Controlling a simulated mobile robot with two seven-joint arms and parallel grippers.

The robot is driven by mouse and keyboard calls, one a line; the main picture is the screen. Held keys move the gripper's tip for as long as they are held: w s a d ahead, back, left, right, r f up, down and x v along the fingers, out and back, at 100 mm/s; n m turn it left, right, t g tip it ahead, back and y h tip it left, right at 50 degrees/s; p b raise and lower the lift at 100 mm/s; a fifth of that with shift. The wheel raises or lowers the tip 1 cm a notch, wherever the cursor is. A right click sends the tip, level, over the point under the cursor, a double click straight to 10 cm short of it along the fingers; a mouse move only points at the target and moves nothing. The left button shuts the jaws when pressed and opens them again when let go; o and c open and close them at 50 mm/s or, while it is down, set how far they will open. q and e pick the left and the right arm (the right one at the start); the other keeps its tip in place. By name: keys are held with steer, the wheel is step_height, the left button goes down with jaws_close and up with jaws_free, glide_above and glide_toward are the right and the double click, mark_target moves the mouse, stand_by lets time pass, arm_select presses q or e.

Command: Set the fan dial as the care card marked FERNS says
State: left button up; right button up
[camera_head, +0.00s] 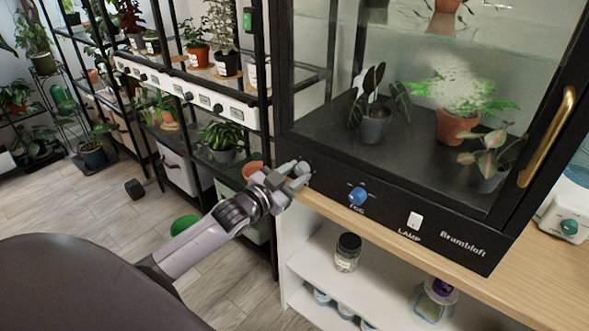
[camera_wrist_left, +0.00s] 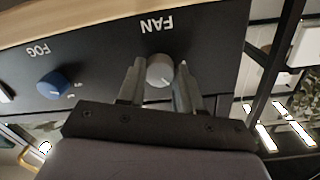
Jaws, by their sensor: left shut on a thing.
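My left gripper (camera_wrist_left: 158,84) is shut on the dial, one finger on each side. In the head view my left gripper (camera_head: 294,174) is at the panel's left end and largely hides the dial and its label. No care card marked FERNS can be made out. My right gripper is not in view.
The blue FOG dial (camera_head: 357,196) and white LAMP switch (camera_head: 414,220) are to the right on the same panel. The glass cabinet with a brass handle (camera_head: 546,137) holds potted plants. A black plant rack (camera_head: 270,130) stands close on the left. A jar (camera_head: 347,252) sits on the shelf below.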

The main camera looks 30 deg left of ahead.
arm_select(q)
steer(key=shift+m, duration=0.5)
steer(key=o, duration=1)
steer(key=shift+o, duration=0.2)
steer(key=s+p, duration=0.1)
steer(key=s, duration=0.6)
steer(key=shift+a+r, duration=0.2)
steer(key=shift+a, duration=0.15)
